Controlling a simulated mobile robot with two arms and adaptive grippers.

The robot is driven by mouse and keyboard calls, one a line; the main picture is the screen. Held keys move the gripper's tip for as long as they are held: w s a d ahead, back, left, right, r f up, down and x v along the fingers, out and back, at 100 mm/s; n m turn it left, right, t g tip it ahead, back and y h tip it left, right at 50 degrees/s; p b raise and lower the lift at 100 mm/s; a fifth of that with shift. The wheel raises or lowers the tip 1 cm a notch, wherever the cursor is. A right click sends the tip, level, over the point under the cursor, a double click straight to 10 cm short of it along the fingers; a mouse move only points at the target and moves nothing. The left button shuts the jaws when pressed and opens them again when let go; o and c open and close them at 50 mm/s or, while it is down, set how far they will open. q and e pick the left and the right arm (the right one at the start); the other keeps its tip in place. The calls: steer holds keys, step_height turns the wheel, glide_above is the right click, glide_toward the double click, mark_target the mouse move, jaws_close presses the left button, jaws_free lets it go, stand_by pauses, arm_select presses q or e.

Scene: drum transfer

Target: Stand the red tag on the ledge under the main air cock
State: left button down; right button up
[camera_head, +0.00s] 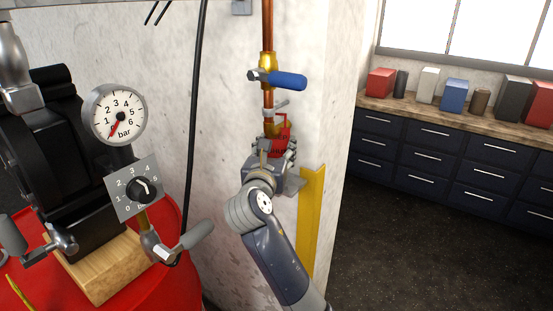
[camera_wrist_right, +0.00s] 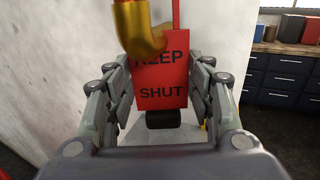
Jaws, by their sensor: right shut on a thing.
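The red tag (camera_head: 284,133) is held upright against the pipe, partly hidden by my right gripper (camera_head: 279,146). In the right wrist view the tag (camera_wrist_right: 161,82) reads "KEEP SHUT" and sits between the fingers, which are shut on it. A curved brass pipe end (camera_wrist_right: 139,28) covers part of its top left. The main air cock (camera_head: 267,64), brass with a blue lever (camera_head: 287,80) pointing right, is above on the copper pipe. The grey ledge (camera_head: 294,186) juts from the wall below my gripper. I cannot tell whether the tag touches it. My left gripper is not in view.
A yellow corner guard (camera_head: 311,225) stands just right of my right forearm. A black hose (camera_head: 195,110) hangs on the wall at left. A red drum (camera_head: 130,285) with a pressure gauge (camera_head: 114,114) and a dial plate (camera_head: 133,187) fills the left. Open floor lies at right.

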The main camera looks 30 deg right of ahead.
steer(key=shift+s+f, duration=0.1)
steer(key=shift+f, duration=1.6)
steer(key=shift+f, duration=0.1)
steer(key=o, duration=1.1)
steer(key=shift+c, duration=0.2)
steer(key=b+v, duration=0.1)
steer(key=v, duration=1.1)
steer(key=shift+b, duration=0.35)
